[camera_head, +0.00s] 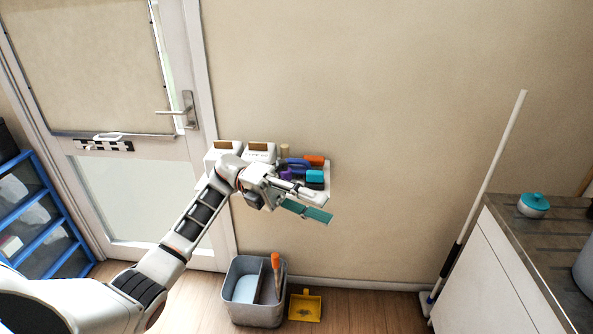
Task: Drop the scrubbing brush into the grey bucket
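The grey bucket (256,314) stands on the floor by the wall, with a divider inside. Its left compartment looks pale blue, and an orange-handled tool (276,268) stands up in its right part. My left gripper (311,203) is high above and right of the bucket, in front of a wall shelf. A flat teal-green piece (318,215) shows at its fingers; I cannot tell whether it is held or part of the finger. Brush-like items sit on the shelf: one orange-topped (315,160), one bright teal (315,176). I cannot tell which is the scrubbing brush. My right gripper is not in view.
White containers (259,152) and a purple item (286,173) also stand on the shelf (328,180). A yellow dustpan (305,306) lies right of the bucket. A white-handled mop (491,180) leans by the counter (510,238). Blue drawers (42,222) stand left.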

